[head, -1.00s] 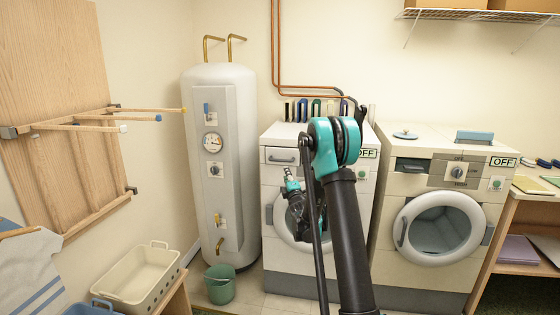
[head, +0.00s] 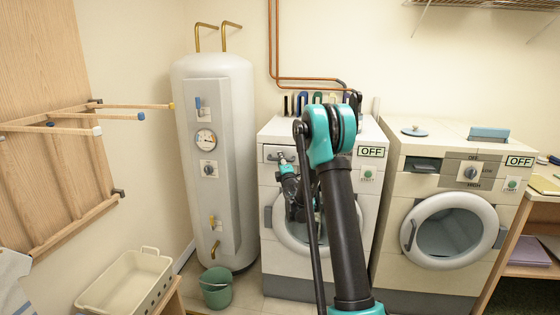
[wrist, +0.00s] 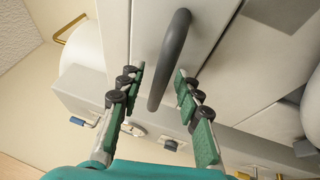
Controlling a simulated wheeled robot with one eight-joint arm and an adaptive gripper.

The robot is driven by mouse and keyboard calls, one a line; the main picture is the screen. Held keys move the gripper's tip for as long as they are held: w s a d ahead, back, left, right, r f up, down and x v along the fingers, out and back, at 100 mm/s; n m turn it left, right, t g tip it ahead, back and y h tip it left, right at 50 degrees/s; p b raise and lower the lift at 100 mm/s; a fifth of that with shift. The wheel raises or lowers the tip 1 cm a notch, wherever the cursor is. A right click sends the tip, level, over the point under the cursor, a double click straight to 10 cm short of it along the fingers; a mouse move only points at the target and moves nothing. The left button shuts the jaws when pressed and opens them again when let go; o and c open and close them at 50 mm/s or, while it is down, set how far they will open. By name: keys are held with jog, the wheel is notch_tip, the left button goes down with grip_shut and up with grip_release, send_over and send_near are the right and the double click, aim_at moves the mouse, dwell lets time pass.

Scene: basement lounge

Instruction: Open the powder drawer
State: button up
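The left washer (head: 330,265) has a small pale drawer at its top left, with a dark bar handle (head: 273,156). In the wrist view the dark curved handle (wrist: 174,55) stands out from the pale drawer front (wrist: 150,28). My gripper (head: 283,160) is in front of the drawer and hides part of it in the head view. In the wrist view my gripper (wrist: 158,78) is open, with green-padded fingers on either side of the handle's near end. I see no clear finger contact with the handle. The drawer looks shut.
A second washer (head: 440,275) stands to the right, with a round door. A white water tank (head: 215,150) with a gauge stands to the left. A green bucket (head: 216,290) is on the floor below it. A cream basket (head: 125,285) is at the lower left.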

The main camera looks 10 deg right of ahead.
jog(key=shift+c, duration=0.2)
grip_shut()
